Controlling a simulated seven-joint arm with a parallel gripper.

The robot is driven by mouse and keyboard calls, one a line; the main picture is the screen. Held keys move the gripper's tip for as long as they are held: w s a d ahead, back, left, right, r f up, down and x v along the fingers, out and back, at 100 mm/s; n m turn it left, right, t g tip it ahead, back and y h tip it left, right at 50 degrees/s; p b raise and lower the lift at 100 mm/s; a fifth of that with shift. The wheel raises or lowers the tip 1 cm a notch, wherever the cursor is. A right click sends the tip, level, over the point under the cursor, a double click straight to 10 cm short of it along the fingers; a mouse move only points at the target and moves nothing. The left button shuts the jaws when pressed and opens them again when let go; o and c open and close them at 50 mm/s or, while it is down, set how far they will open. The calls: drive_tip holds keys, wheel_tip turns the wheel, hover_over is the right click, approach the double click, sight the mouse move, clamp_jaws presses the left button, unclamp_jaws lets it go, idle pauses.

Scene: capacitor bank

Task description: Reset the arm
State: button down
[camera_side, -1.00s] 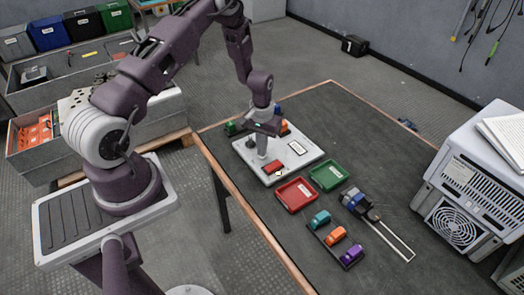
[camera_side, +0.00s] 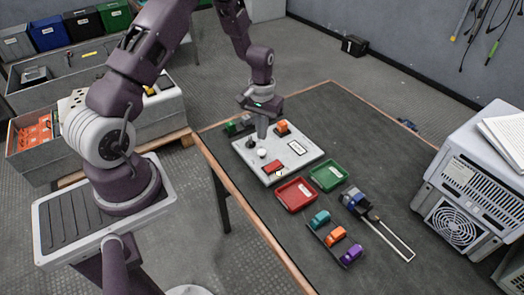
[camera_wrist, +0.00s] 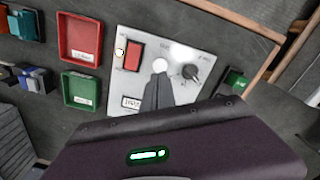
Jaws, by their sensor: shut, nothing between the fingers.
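My gripper (camera_side: 262,136) is shut and empty, pointing down above the back part of a pale control panel (camera_side: 305,165) on the table. The panel carries a red switch (camera_side: 271,168), a white round button (camera_side: 261,153), a black knob (camera_side: 250,143) and a label (camera_side: 297,148). In the wrist view my dark fingers (camera_wrist: 159,66) hide part of the panel, close to the white button (camera_wrist: 165,70) in the picture. The black knob (camera_wrist: 190,72) and red switch (camera_wrist: 132,53) also show there. Whether the fingertips touch the panel cannot be told.
An orange part (camera_side: 282,127) and a green part (camera_side: 232,128) stand at the panel's back. A red tray (camera_side: 296,194) and a green tray (camera_side: 328,175) lie in front. Several coloured parts and a blue part (camera_side: 352,199) in a holder are nearer; a grey machine (camera_side: 480,170) stands right.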

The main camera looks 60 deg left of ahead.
drive_tip(key=s+d+r+m+t, duration=0.1)
drive_tip(key=s+d+r, duration=0.3)
drive_tip(key=r, duration=0.7)
drive_tip(key=s+d+r+m+t, duration=0.15)
drive_tip(key=d+r, duration=0.35)
drive_tip(key=r, duration=0.6)
drive_tip(key=s+d+r+m+t, duration=0.1)
drive_tip(key=s+d+r, duration=0.2)
drive_tip(key=s, duration=0.6)
drive_tip(key=s+d+r+m+t, duration=0.2)
drive_tip(key=s+d+r, duration=0.2)
drive_tip(key=s, duration=0.5)
drive_tip(key=shift+s+d+r, duration=0.2)
drive_tip(key=shift+r, duration=0.35)
